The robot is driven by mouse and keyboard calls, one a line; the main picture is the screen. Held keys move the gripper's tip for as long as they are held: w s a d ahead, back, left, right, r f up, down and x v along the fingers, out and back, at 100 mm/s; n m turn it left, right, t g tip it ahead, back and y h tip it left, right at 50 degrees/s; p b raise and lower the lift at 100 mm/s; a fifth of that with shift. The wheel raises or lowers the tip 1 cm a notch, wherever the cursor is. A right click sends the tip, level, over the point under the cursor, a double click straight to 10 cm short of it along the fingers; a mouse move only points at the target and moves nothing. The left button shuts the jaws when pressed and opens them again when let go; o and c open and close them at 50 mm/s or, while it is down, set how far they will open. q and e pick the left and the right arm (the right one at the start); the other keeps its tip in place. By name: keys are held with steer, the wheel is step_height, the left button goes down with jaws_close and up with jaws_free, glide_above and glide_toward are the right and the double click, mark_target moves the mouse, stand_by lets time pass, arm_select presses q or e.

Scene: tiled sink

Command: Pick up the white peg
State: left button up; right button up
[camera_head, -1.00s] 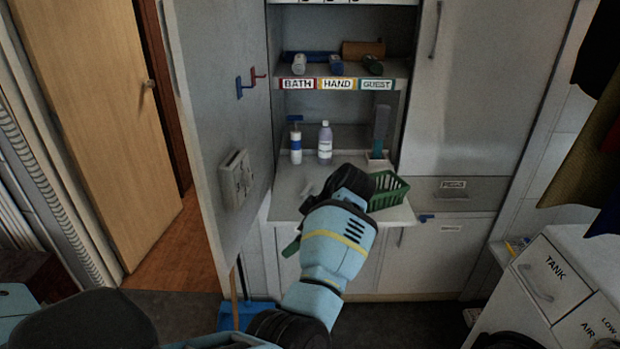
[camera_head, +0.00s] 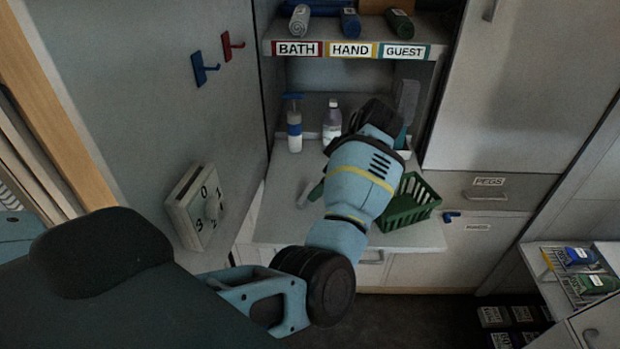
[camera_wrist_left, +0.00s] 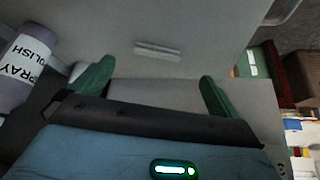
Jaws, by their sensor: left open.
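The white peg (camera_wrist_left: 158,50) lies on the pale counter, just beyond and between the fingertips in the left wrist view. My right gripper is in neither view.
A green basket (camera_head: 410,203) stands right of my arm on the counter (camera_head: 275,222). A spray polish bottle (camera_head: 332,122) and a pump bottle (camera_head: 294,130) stand behind. A labelled shelf (camera_head: 350,49) hangs above.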

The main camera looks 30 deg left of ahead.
mark_target(307, 193)
arm_select(q)
steer(key=shift+w+a, duration=0.1)
steer(key=shift+w, duration=0.2)
steer(key=shift+s, duration=0.25)
steer(key=shift+s+a+f, duration=0.1)
steer(key=shift+f, duration=0.15)
steer(key=shift+a+x, duration=0.25)
steer(key=shift+x, duration=3.25)
steer(key=shift+r, duration=0.1)
steer(key=c, duration=1.1)
